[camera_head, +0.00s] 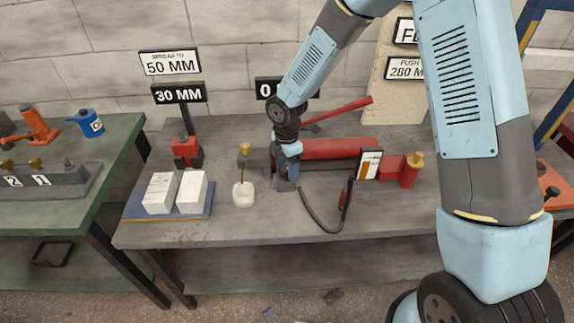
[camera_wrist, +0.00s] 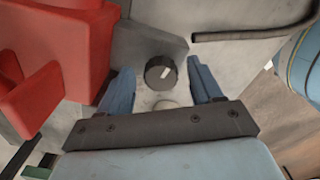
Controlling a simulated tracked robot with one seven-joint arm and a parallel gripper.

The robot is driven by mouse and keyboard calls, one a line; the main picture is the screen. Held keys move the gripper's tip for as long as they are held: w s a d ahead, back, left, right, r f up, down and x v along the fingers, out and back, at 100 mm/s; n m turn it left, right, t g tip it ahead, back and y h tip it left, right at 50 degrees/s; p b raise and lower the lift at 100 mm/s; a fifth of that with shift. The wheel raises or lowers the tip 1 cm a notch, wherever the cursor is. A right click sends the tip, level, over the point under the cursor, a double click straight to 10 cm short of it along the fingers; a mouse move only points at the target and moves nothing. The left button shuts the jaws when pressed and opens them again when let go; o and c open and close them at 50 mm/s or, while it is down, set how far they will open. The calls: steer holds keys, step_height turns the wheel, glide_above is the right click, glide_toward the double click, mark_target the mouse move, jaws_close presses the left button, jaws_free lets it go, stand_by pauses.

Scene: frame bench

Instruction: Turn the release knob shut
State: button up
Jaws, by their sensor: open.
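The release knob (camera_wrist: 161,72) is a dark round knob with a short white mark on its face, seen in the wrist view. It sits near a grey block beside the red pump body (camera_wrist: 62,60). My gripper (camera_wrist: 160,86) is open, with one blue finger on each side of the knob in the picture. Neither finger visibly touches it, and I cannot tell how deep the fingers reach around it. In the head view my gripper (camera_head: 286,172) points down at the left end of the red pump (camera_head: 335,148), and the knob is hidden there.
A red lever (camera_head: 340,109) rises behind my gripper. A black hose (camera_head: 318,220) curves over the bench front (camera_head: 270,228). A white piece with a brass pin (camera_head: 243,192) stands close left of my gripper. White blocks on a blue plate (camera_head: 145,213) are farther left.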

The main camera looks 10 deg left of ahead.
steer(key=shift+f, duration=0.1)
steer(key=shift+c, duration=0.4)
steer(key=c, duration=1)
steer(key=shift+m, duration=0.4)
steer(key=m, duration=0.3)
steer(key=shift+m, duration=0.3)
steer(key=m, duration=0.3)
steer(key=shift+s+m, duration=0.1)
steer(key=shift+m, duration=0.3)
steer(key=m, duration=0.4)
steer(key=shift+m, duration=1.8)
steer(key=shift+a, duration=0.1)
